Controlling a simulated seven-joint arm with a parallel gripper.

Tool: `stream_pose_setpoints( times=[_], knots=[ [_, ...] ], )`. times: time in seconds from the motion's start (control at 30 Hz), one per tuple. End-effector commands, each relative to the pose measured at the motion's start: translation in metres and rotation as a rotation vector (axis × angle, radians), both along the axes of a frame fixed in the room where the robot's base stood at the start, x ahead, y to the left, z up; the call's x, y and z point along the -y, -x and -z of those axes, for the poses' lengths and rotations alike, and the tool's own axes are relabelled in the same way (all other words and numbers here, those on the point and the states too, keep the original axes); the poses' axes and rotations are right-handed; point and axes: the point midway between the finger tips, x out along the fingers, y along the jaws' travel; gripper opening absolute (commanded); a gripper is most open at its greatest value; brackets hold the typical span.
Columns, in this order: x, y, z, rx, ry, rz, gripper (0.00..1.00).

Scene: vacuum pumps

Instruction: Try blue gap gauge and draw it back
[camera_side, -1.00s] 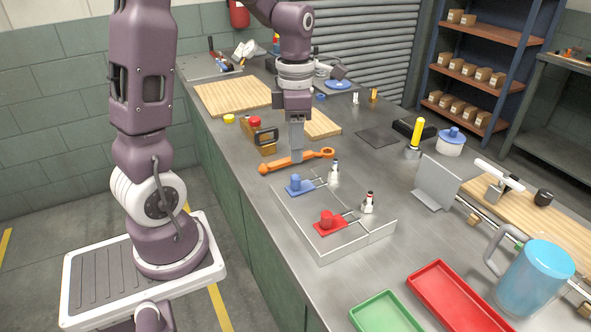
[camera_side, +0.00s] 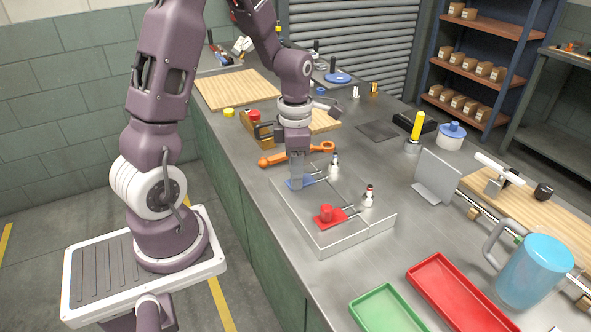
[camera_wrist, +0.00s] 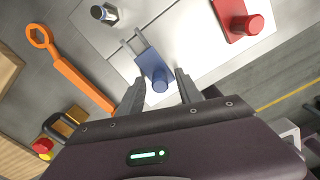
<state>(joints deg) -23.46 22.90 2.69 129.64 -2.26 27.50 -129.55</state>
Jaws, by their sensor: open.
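The blue gap gauge (camera_wrist: 150,62) is a flat blue plate with an upright blue knob and a two-pronged fork at its far end. In the wrist view its knob lies between the two spread fingers of my gripper (camera_wrist: 158,88). My gripper is open; I cannot tell whether a finger touches the knob. In the side view my gripper (camera_side: 296,186) is down over the blue gauge (camera_side: 308,182) and hides its knob. The gauge's fork points toward a small pump fitting (camera_side: 333,168) with a dark top. The gauge lies on the grey tray (camera_side: 345,240).
A red gauge (camera_side: 327,216) with a red knob lies in the same tray, beside a second fitting (camera_side: 368,197). An orange wrench (camera_side: 285,157) lies just behind the tray. Red (camera_side: 455,295) and green (camera_side: 385,312) trays sit near the front.

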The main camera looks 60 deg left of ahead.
Motion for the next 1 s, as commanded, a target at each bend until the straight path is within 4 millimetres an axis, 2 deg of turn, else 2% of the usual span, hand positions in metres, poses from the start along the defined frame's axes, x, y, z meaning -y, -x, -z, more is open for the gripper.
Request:
stream_pose_setpoints(
  times=[0.17, 0.37, 1.0],
  knots=[
    [0.0, 0.0, 0.0, 0.0, 0.0, 0.0, 0.4],
    [0.0, 0.0, 0.0, 0.0, 0.0, -0.001, 0.01],
    [-0.001, -0.012, -0.001, 0.001, -0.001, -0.002, 0.0]
  ],
)
